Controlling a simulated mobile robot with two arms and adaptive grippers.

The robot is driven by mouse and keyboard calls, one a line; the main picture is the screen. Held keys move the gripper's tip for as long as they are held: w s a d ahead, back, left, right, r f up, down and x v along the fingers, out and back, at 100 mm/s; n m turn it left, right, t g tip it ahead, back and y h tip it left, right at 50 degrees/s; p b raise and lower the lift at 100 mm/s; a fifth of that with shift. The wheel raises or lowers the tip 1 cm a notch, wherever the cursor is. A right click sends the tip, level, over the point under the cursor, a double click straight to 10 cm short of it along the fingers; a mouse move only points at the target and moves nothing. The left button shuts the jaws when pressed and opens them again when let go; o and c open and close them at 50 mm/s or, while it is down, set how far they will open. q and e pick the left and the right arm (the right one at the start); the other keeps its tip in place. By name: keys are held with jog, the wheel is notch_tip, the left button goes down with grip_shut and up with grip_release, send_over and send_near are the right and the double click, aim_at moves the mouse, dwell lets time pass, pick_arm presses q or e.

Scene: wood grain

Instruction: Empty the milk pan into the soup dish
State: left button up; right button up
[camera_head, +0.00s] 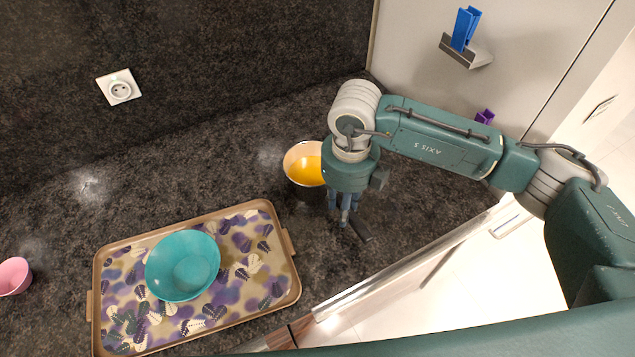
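The milk pan (299,176) stands on the dark counter and holds a yellow-orange content (308,171). Its right side is hidden behind my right arm. A dark handle (360,230) shows at the lower right, beside my fingers. My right gripper (345,216) points down at the handle; whether its fingers are closed on it is unclear. The soup dish, a teal bowl (183,265), sits on a patterned tray (270,285) to the lower left and looks empty. My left gripper is not in view.
A pink cup or bowl (14,276) is at the far left edge. A wall socket (119,87) is on the back wall. A blue item (465,29) sits in a holder on the side wall. Counter between tray and pan is clear.

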grip_shut()
jog(key=shift+w+r, duration=0.15)
jog(key=shift+r, duration=0.05)
jog(key=shift+r, duration=0.1)
jog(key=shift+r+p, duration=0.45)
jog(key=shift+r, duration=0.3)
jog(key=shift+r+p, duration=0.35)
jog(key=shift+r, duration=1.2)
dwell(0.3)
